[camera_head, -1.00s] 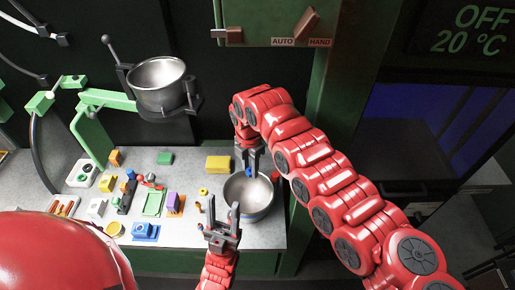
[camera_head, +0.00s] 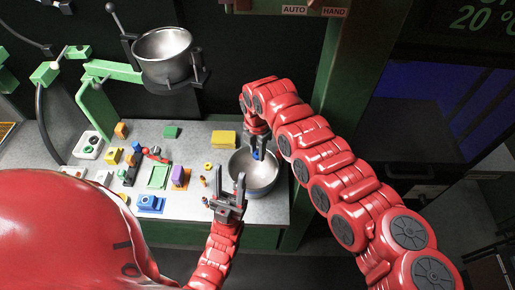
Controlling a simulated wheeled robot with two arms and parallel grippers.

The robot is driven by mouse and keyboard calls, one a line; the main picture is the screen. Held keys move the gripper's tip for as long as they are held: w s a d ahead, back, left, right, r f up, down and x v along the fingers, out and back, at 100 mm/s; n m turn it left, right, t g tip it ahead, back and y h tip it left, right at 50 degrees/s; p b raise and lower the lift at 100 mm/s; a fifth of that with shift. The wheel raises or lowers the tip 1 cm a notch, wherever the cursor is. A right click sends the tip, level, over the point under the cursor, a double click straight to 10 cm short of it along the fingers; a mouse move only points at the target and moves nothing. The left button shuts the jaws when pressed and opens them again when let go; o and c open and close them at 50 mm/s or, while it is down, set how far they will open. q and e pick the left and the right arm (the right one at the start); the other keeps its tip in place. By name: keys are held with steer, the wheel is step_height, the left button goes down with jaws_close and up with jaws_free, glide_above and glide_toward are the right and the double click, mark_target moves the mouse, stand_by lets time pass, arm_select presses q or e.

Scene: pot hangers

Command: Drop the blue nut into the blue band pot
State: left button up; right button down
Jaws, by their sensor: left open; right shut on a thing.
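The blue band pot (camera_head: 268,181), a metal bowl, stands on the bench near its front right. Its blue band barely shows, partly behind my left gripper. My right gripper (camera_head: 258,153) reaches down over the pot's back rim area, shut on the small blue nut (camera_head: 255,156). The nut is mostly hidden between the fingers, and I cannot tell its exact height above the bowl. My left gripper (camera_head: 229,186) is open and empty, pointing up in front of the pot's left side.
Another metal pot (camera_head: 163,53) hangs in a dark ring holder at the upper left.

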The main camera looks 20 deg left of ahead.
steer(key=shift+c, duration=2.4)
jaws_free()
steer(key=shift+r, duration=0.1)
steer(key=shift+w+a+r+b, duration=0.1)
steer(key=shift+r+b, duration=0.2)
step_height(320, 180, up, 8)
steer(key=b, duration=0.4)
step_height(320, 180, up, 8)
steer(key=b, duration=0.1)
glide_above(257, 153)
steer(key=shift+r, duration=0.25)
steer(key=shift+s, duration=0.2)
